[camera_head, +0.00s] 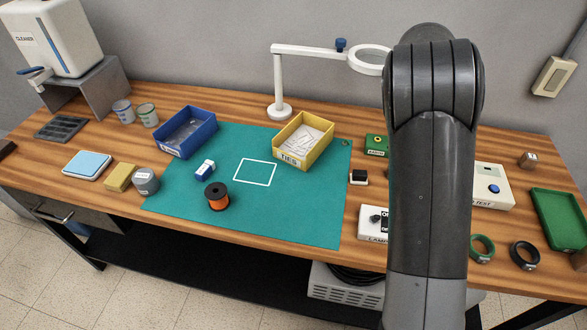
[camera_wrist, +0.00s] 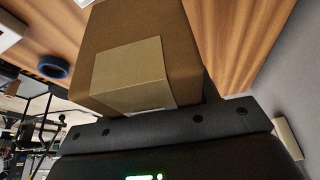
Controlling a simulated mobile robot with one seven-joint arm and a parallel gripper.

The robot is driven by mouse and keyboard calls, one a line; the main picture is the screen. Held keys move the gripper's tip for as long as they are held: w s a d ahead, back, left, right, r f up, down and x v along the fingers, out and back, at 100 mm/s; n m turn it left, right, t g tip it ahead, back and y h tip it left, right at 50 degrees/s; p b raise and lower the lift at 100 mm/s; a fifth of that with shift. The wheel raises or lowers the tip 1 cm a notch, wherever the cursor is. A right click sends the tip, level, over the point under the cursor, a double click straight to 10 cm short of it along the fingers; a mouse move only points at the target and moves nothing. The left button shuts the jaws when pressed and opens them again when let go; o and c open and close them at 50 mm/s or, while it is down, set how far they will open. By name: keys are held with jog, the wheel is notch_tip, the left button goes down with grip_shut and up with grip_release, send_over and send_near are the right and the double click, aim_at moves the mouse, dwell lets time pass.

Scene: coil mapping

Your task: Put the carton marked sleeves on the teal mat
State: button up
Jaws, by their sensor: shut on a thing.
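A brown carton (camera_wrist: 150,35) fills the upper middle of the wrist view, with a paler tan patch on its near face. No marking on it is readable, so I cannot tell whether it says sleeves. My gripper (camera_wrist: 165,128) is shut on this carton; its dark body spans the bottom of that view and the fingertips are not clear. In the head view my arm hides the gripper and the carton. The teal mat (camera_head: 300,205) lies mid-table, left of my arm, with a white outlined square (camera_head: 255,172) on it.
A white lamp stand (camera_head: 280,85) rises behind. The mat's front right is clear.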

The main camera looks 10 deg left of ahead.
jog(key=s+a, duration=1)
jog(key=a, duration=0.6)
jog(key=n, duration=0.1)
send_over(289, 201)
jog(key=shift+t, duration=0.3)
jog(key=f, duration=0.7)
jog(key=shift+a+f, duration=0.15)
jog(key=shift+a, duration=0.25)
jog(key=shift+a+f, duration=0.3)
jog(key=shift+f, duration=1.9)
jog(key=o, duration=0.6)
jog(key=shift+f, duration=0.15)
jog(key=o, duration=0.4)
jog(key=shift+o, duration=0.2)
